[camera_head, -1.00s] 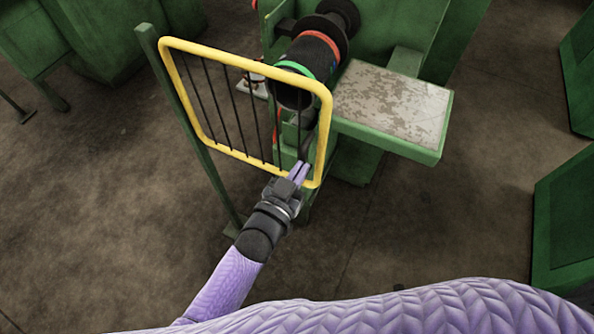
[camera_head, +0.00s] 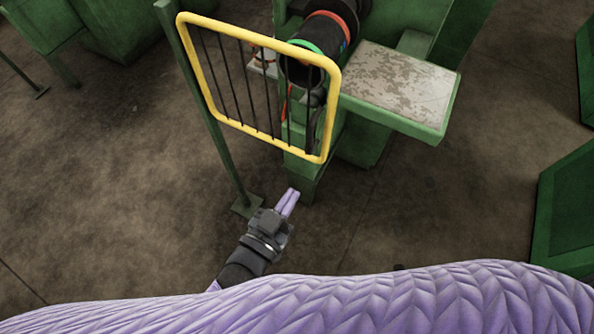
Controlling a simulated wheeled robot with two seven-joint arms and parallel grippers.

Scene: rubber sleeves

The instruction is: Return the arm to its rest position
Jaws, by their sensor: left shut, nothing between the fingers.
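My left gripper (camera_head: 290,203) is at the lower middle of the head view, in front of and below the yellow-framed guard. Its two purple fingers lie side by side, shut, with nothing between them. It is apart from the guard and the machine. A purple-sleeved part of my own body fills the bottom of the picture and hides most of the arm behind the gripper. My right gripper does not show.
A yellow guard frame (camera_head: 255,140) with dark bars stands on a green post (camera_head: 209,110). Behind it is a green machine with a dark roller (camera_head: 322,35) carrying red and green rings, and a worn metal-topped shelf (camera_head: 400,85). A green cabinet (camera_head: 565,210) stands at right. Floor (camera_head: 110,180) at left is clear.

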